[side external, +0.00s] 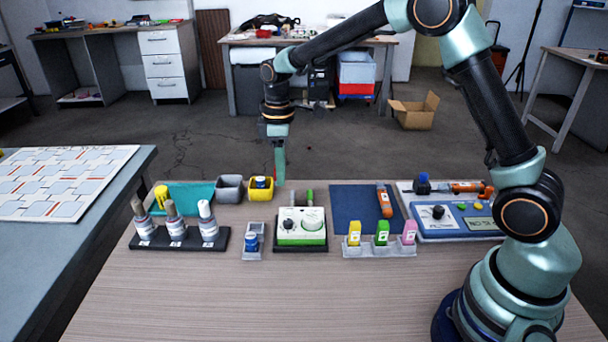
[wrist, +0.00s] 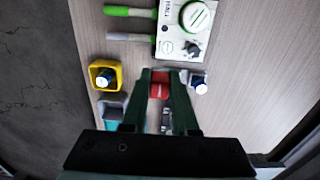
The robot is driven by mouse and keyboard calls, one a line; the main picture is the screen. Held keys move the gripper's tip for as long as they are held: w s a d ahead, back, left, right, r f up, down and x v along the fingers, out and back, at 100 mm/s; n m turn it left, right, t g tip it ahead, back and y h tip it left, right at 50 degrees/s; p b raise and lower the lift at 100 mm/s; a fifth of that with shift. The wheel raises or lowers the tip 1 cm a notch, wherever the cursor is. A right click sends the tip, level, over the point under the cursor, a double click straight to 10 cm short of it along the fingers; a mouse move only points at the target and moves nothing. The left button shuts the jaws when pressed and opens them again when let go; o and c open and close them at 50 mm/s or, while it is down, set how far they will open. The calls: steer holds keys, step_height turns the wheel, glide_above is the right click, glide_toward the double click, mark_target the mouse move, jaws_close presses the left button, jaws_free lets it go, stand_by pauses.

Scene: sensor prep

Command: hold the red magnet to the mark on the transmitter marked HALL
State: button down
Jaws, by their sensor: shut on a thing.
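The red magnet (wrist: 159,88) is between the fingertips of my gripper (wrist: 161,78) in the wrist view. A white and green transmitter (side external: 301,236) with a dial and a black knob stands at the table's middle, in front of the gripper and slightly right. It also shows at the top of the wrist view (wrist: 185,28), with small print resembling HALL. The magnet is apart from it; I cannot make out the mark.
A yellow holder (side external: 261,194) with a blue-capped item and a grey box (side external: 229,188) stand near the gripper. A blue bottle (side external: 252,242) is left of the transmitter. A bottle rack (side external: 180,238), a cartridge rack (side external: 380,249) and a blue instrument (side external: 455,221) flank it. The front table is clear.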

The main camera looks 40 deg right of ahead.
mark_target(290, 213)
steer(key=shift+s+d+f, duration=0.25)
steer(key=shift+s+f, duration=0.55)
steer(key=shift+s, duration=0.25)
steer(key=shift+f, duration=2)
steer(key=shift+f, duration=0.9)
steer(key=shift+r, duration=0.1)
stand_by(2.0)
step_height(290, 213, up, 7)
stand_by(0.9)
stand_by(0.4)
